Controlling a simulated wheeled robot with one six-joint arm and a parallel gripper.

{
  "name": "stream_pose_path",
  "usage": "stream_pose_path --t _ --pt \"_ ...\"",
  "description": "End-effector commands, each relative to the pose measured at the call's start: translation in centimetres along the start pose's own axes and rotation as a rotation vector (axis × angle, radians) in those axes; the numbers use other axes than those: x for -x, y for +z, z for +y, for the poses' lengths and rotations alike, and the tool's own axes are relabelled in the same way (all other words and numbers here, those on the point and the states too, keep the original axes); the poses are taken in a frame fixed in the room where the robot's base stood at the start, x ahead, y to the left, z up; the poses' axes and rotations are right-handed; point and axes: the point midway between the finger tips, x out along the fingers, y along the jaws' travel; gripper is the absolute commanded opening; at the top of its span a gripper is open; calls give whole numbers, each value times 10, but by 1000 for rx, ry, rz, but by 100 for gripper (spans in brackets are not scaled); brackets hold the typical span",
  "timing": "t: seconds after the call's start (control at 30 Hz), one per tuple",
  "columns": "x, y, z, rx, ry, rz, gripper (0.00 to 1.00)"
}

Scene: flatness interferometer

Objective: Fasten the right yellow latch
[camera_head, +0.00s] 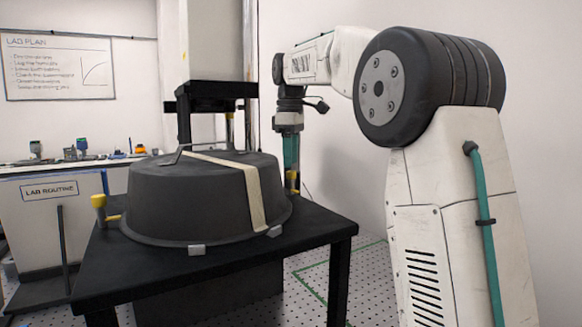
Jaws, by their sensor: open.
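The right yellow latch (293,183) shows as a small upright yellow piece at the right rim of a dark round domed cover (165,203). My gripper (291,166) points straight down just above this latch. Its teal fingers overlap the latch's top in the picture, and I cannot tell whether they touch it or stand around it. My gripper is open. The latch's lower part is partly hidden by the cover's edge. A second yellow latch (99,203) stands at the cover's left side.
The cover sits on a black table (315,226) and has a pale strap and a top handle. A tall column (212,45) with a dark bracket stands behind it. A cluttered bench (40,215) is at the left back. A white wall is behind my arm.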

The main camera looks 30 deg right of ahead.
Motion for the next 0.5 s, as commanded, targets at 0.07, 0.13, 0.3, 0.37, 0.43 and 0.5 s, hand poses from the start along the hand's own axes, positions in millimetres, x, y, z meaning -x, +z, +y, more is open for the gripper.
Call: stream_pose_path --t 0.07,0.13,0.3,0.37,0.43,0.5 --pt "-13 1 0 -1 -2 -1 45" --pt "-21 1 0 -2 -2 -1 45" --pt "-31 2 1 -3 -1 0 45" --pt "-32 2 1 -4 0 0 45" --pt "-32 3 1 -5 0 0 45" --pt "-32 2 1 -5 0 0 45"
